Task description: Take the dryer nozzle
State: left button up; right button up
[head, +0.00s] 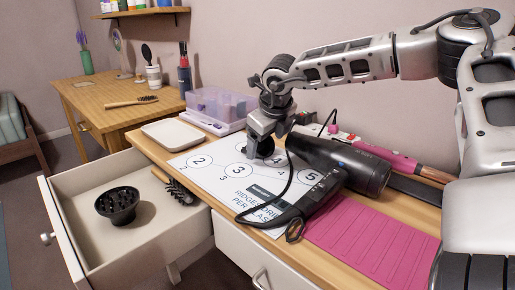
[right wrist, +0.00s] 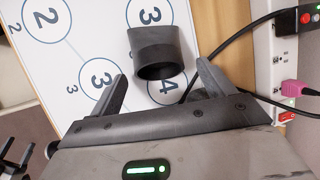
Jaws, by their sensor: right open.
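The dryer nozzle (right wrist: 156,52), a short dark grey tube with an open end, sits on the white numbered mat (head: 190,170) near the circles marked 3 and 4. My right gripper (right wrist: 161,74) is open, with its two fingers spread on either side of the tube's near end, apart from it. In the head view my right gripper (head: 262,148) points down over the mat and hides most of the nozzle. The black hair dryer (head: 345,165) lies to the right, its handle and cord over the mat. My left gripper is not in view.
An open drawer (head: 82,187) holds a black diffuser (head: 118,205) and a hairbrush (head: 178,190). A pink ridged mat (head: 375,235), a pink-handled styling iron (head: 385,157), a power strip (right wrist: 285,75), a purple organiser (head: 217,106) and a white tray (head: 171,135) surround the mat.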

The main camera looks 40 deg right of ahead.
jog(key=shift+w+d+f, duration=0.1)
jog(key=shift+w+f, duration=0.2)
jog(key=shift+f, duration=0.3)
jog(key=c, duration=1)
jog(key=shift+c, duration=0.2)
jog(key=shift+r, duration=0.15)
